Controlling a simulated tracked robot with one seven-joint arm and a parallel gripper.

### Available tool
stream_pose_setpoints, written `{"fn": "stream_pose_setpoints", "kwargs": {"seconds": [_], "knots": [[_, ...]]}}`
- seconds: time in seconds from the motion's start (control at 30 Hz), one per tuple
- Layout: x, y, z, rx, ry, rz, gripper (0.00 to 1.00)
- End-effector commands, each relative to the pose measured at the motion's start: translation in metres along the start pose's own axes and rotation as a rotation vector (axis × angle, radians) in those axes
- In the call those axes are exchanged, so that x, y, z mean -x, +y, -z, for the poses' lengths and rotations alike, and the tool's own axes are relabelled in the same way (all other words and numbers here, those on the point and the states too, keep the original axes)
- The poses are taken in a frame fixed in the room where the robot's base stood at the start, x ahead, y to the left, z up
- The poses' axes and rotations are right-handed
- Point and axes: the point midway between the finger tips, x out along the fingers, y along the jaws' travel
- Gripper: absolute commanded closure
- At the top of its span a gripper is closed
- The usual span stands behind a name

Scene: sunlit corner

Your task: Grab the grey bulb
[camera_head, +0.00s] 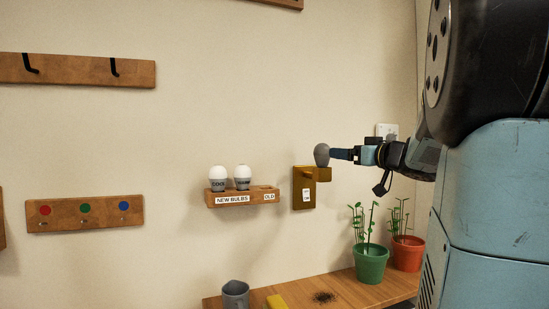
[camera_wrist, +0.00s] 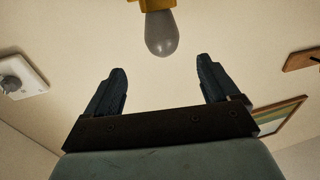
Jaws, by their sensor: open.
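The grey bulb (camera_head: 321,155) sits upright at the brass-coloured wall fixture (camera_head: 304,188). It also shows in the wrist view (camera_wrist: 161,34), at the top middle, with its base in the yellow holder (camera_wrist: 150,4). My gripper (camera_wrist: 161,75) is open and empty, its two dark fingers apart. In the wrist view the bulb lies beyond the fingertips, roughly centred between them. In the head view my gripper (camera_head: 333,154) reaches in from the right, and its tips are close to the bulb's right side. Whether they touch it is hard to tell there.
A wooden shelf (camera_head: 243,203) marked "NEW BULBS" and "OLD" holds two white bulbs (camera_head: 218,178) left of the fixture. Below stands a table (camera_head: 345,290) with a green pot (camera_head: 370,265), an orange pot (camera_head: 407,254), a grey cup (camera_head: 235,294) and a yellow object (camera_head: 277,302).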

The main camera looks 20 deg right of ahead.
Motion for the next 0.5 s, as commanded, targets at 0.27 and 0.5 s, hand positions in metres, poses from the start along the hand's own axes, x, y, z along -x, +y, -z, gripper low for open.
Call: {"fn": "stream_pose_setpoints", "kwargs": {"seconds": [0.27,0.5], "knots": [[-0.001,0.002,-0.009,-0.034,-0.037,0.092,0.12],[-0.04,-0.002,-0.011,-0.032,-0.038,0.094,0.12]]}}
